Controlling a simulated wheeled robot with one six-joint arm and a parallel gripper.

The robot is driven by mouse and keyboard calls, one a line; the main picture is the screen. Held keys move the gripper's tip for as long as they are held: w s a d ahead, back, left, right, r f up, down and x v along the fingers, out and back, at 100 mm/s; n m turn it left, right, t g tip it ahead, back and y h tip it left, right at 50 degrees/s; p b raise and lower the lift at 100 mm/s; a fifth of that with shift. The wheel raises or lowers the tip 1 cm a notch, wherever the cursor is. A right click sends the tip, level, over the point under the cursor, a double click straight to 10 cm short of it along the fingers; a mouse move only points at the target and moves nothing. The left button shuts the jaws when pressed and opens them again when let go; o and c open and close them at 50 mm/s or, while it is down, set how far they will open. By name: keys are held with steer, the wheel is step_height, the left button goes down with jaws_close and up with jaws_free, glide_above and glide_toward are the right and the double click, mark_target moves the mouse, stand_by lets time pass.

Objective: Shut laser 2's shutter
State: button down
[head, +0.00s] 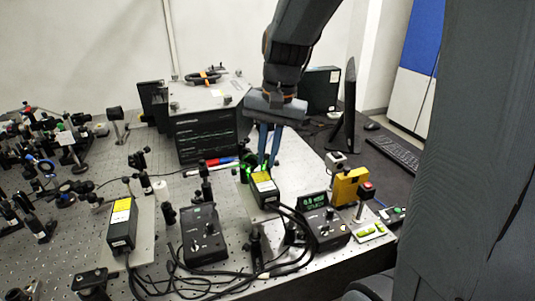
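Two black laser boxes with yellow-and-white labels stand on the bench: one at the left (122,224) and one near the middle (265,189). I cannot read a number on either. Green light glows at the far end of the middle laser, where a shutter would sit; the shutter itself is too small and partly hidden to tell its position. My gripper (268,164) points down just above and behind the middle laser's far end. Its two blue fingers are apart with a narrow gap, and I see nothing held between them. Whether the tips touch anything is unclear.
Two black controllers with knobs (205,236) (325,229) and loose black cables lie in front. Optical mounts crowd the left. A large instrument box (205,128) stands behind.

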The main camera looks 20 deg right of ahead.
steer(key=shift+s+a+r+h+p, duration=0.15)
steer(key=shift+a+h+p, duration=0.35)
steer(key=shift+p, duration=0.45)
steer(key=shift+a+h+p, duration=0.1)
steer(key=shift+h+p, duration=0.25)
steer(key=shift+h, duration=0.25)
steer(key=c, duration=1.9)
jaws_free()
steer(key=shift+c, duration=0.2)
step_height(320, 180, up, 8)
steer(key=b, duration=0.1)
steer(key=shift+s+a+f+b, duration=0.2)
steer(key=shift+a+b, duration=0.05)
steer(key=shift+b, duration=0.15)
